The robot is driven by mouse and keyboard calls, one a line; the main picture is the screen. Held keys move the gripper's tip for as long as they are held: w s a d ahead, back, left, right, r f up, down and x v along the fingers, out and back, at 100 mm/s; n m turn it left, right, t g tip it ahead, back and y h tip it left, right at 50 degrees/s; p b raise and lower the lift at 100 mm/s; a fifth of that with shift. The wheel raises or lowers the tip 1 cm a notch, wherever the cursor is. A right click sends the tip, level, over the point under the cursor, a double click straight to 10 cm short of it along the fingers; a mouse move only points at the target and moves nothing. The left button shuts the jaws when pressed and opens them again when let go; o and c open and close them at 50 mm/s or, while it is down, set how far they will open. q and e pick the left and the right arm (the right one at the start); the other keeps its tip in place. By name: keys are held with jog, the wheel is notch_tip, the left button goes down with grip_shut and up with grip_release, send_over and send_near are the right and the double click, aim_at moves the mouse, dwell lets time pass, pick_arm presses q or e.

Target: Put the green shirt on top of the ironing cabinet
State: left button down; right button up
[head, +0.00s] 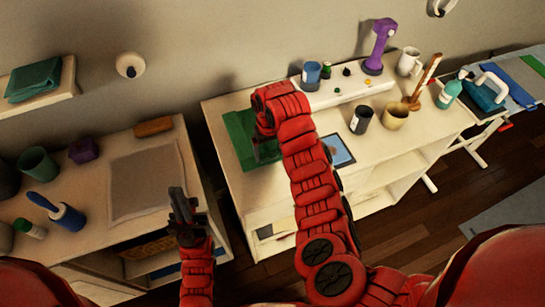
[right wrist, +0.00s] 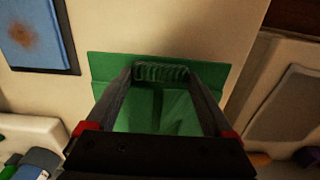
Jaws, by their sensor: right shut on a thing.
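The green shirt (head: 236,135) is a folded green piece at the left end of the ironing cabinet (head: 226,106). My right gripper (head: 264,148) reaches down over its right part. In the right wrist view, the green shirt (right wrist: 165,112) lies between the two fingers of my right gripper (right wrist: 160,80), which are shut on it with a wide gap. The shirt is over the pale cabinet top; I cannot tell whether its whole underside touches. My left gripper (head: 183,205) is empty beside the left cabinet's edge, and its finger gap is unclear.
A white raised strip (head: 345,85) with small items runs along the back. A lower cabinet with a grey mat (head: 147,180) is left. Another folded green cloth (head: 34,80) lies on a wall shelf.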

jog(key=shift+f, duration=0.6)
notch_tip(320, 180, down, 3)
jog(key=shift+s+r+p, duration=0.1)
jog(key=shift+p, duration=0.5)
jog(key=o, duration=1.4)
